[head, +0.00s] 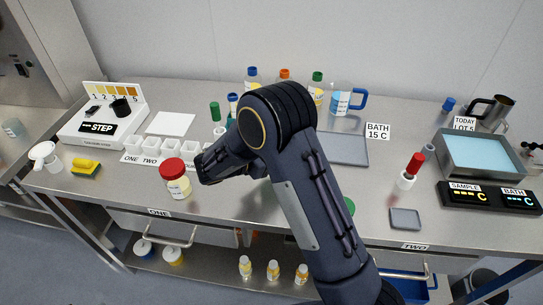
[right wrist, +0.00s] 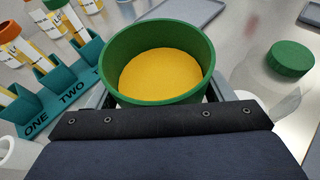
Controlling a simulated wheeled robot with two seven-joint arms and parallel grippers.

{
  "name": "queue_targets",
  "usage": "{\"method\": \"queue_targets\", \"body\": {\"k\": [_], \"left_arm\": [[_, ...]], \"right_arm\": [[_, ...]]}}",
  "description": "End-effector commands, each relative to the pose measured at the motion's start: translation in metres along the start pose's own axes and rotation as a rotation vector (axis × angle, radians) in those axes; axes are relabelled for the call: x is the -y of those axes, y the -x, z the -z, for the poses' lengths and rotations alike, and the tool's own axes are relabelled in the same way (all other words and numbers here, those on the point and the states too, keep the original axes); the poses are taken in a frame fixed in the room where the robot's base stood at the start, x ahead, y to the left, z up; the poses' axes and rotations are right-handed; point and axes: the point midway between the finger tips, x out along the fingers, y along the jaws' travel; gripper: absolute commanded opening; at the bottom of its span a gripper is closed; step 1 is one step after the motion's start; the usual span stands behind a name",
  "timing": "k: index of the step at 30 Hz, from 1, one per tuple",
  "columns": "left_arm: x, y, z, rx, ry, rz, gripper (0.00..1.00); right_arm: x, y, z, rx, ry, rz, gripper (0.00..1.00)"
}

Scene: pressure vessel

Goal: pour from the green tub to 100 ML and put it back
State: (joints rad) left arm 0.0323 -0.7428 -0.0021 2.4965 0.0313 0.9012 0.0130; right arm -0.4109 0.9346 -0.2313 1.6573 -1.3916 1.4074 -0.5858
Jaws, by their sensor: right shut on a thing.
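The green tub (right wrist: 197,83) is open-topped and holds yellow contents in the right wrist view. It stands between the fingers of my right gripper (right wrist: 158,92), which is shut on it. The tub looks about upright. In the head view my right arm hides the tub and the gripper. A green lid (right wrist: 291,57) lies on the bench to the right of the tub; part of it shows in the head view (head: 350,205). A clear vessel (right wrist: 258,72) is partly visible beside the tub; its marks cannot be read. My left gripper is not in view.
A teal rack (right wrist: 62,83) with orange-capped tubes stands left of the tub. A red-lidded jar (head: 178,185) is near the bench front. A jug with a blue handle (head: 340,101) stands at the back. A water bath (head: 447,160) is at right.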

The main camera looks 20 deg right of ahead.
Motion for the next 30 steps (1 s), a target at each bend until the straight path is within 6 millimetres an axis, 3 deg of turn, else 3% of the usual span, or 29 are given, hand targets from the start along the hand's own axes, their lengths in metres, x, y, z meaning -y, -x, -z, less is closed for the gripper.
{"method": "queue_targets", "body": {"k": [6, 30], "left_arm": [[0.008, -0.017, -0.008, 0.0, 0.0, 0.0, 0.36], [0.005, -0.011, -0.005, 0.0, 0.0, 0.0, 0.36]], "right_arm": [[0.007, 0.002, -0.004, 0.003, -0.107, -0.046, 0.26], [0.016, 0.023, -0.055, 0.002, -0.28, -0.117, 0.26]]}}
